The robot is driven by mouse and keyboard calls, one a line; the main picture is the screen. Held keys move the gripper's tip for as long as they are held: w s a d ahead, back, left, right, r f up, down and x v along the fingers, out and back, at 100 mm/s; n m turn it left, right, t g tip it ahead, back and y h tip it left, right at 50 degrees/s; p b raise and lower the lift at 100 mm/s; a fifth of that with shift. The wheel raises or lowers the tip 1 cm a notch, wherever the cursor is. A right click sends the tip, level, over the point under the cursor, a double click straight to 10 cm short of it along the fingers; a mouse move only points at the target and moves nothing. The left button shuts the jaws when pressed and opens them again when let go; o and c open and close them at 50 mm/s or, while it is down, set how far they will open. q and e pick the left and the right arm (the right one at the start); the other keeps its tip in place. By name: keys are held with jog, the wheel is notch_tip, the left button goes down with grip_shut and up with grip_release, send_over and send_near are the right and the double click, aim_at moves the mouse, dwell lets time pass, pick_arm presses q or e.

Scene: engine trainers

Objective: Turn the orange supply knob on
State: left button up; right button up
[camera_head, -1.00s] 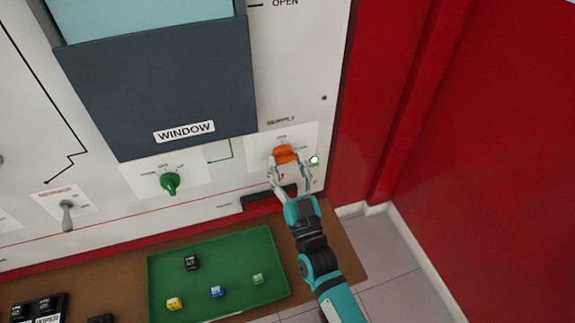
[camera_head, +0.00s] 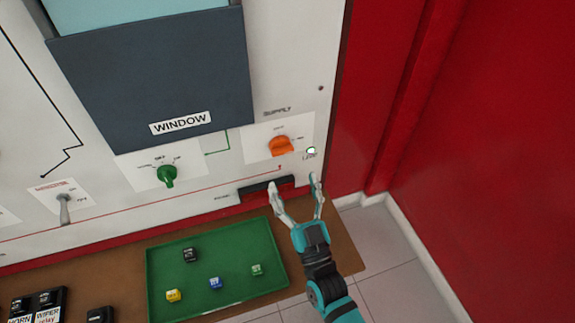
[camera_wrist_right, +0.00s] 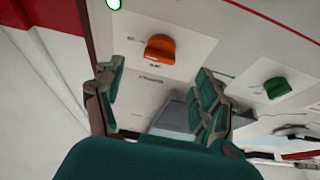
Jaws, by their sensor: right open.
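The orange supply knob (camera_head: 281,146) sits on a white plate under the SUPPLY label on the upright panel. It also shows in the right wrist view (camera_wrist_right: 160,48), beyond the fingers. A small lamp (camera_head: 311,151) beside the knob glows whitish green. My right gripper (camera_head: 296,184) is open and empty, below the knob and apart from it. In the right wrist view the gripper's two fingers (camera_wrist_right: 162,88) stand wide apart with nothing between them. My left gripper is not in view.
A green knob (camera_head: 167,175) and a toggle switch (camera_head: 65,209) are on the panel to the left. A dark WINDOW board (camera_head: 155,80) is above. A green tray (camera_head: 218,291) with several small coloured blocks lies on the brown ledge. A red wall (camera_head: 470,130) stands at right.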

jog(key=shift+v, duration=2.4)
